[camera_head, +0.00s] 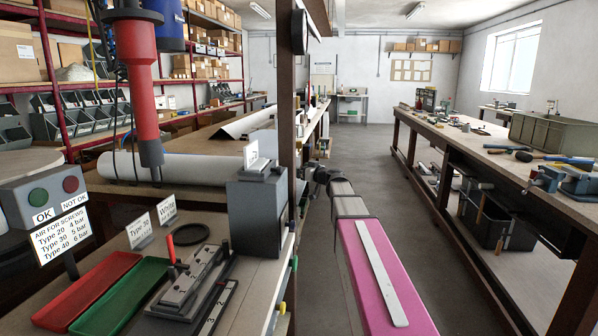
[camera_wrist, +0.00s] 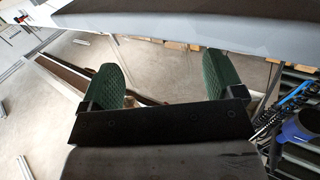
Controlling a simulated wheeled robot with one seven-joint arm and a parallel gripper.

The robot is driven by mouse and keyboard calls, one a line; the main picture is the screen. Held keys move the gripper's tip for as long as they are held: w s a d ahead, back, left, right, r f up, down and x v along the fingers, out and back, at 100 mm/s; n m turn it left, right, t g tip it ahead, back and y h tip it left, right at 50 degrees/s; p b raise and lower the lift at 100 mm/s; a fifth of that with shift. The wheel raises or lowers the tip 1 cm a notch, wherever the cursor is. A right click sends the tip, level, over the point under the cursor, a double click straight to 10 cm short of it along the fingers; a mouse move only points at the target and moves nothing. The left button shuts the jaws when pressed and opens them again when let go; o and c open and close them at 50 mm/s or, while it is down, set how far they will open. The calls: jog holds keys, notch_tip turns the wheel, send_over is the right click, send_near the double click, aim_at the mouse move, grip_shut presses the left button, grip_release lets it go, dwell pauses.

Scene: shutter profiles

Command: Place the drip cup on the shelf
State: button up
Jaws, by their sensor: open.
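I cannot make out a drip cup for certain in either view. Several shelves show in the head view: a red metal rack (camera_head: 72,148) at the left with boxes and grey bins, a small wall shelf (camera_head: 428,51) at the back, and the lower shelf (camera_head: 478,226) of the right bench. I cannot tell which one the task names. My gripper (camera_wrist: 160,68) shows in the wrist view with its two green padded fingers wide apart. It is open, and nothing is between the fingers.
A left workbench carries a red tray (camera_head: 92,292), a green tray (camera_head: 122,296), a black ring (camera_head: 190,234) and a grey box (camera_head: 257,212). A red tool (camera_head: 137,70) hangs above it. The right bench (camera_head: 556,197) holds tools and a green crate (camera_head: 552,132).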

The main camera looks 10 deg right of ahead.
jog(key=v, duration=1.1)
